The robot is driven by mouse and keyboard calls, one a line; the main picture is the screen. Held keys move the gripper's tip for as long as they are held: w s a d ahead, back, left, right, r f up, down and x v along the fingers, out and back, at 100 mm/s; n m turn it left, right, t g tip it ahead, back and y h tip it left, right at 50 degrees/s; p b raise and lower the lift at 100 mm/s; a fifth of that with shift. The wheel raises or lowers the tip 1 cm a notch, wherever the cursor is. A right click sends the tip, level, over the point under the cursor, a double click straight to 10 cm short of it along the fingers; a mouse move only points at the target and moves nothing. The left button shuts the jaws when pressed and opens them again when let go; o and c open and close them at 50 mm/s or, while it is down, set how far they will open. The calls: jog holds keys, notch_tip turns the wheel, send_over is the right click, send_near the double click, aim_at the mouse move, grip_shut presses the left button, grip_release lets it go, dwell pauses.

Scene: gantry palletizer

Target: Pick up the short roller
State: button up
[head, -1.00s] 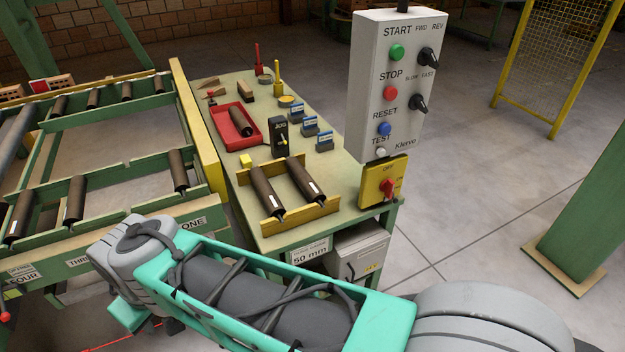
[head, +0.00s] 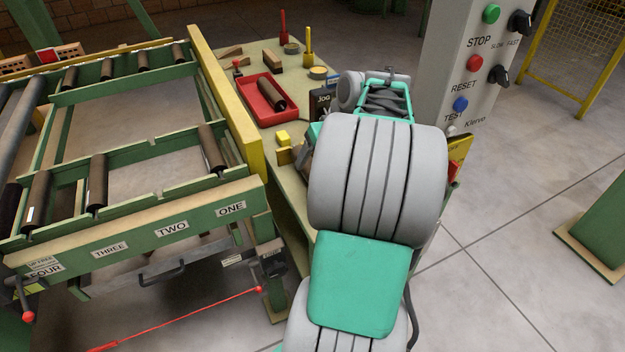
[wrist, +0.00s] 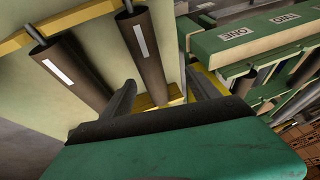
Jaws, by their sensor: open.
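Two dark brown rollers with white labels lie side by side in a yellow-ended rack in the wrist view: one at left (wrist: 68,72) and one at right (wrist: 144,50). Another dark roller (head: 272,94) lies in the red tray (head: 259,117) in the head view. I cannot tell for sure which is the short roller. My gripper (wrist: 159,75) is open and empty over the rack, its fingers on either side of the lower part of the right-hand roller; contact is not visible.
A green conveyor frame (head: 140,212) with several rollers stands left of the table (head: 290,206), behind a yellow rail (head: 226,98). The grey control box (head: 470,62) stands close to the right of my arm. A yellow block (head: 283,137) sits near the rack.

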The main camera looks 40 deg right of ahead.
jog(key=shift+s+d+f, duration=0.15)
jog(key=shift+d+f, duration=0.05)
jog(key=shift+d, duration=0.25)
jog(key=shift+s+d+f, duration=0.1)
jog(key=shift+d+f, duration=0.1)
jog(key=shift+d, duration=0.2)
jog(key=x, duration=0.7)
jog(key=shift+w, duration=0.25)
jog(key=shift+c, duration=0.3)
grip_shut()
jog(key=shift+d, duration=0.1)
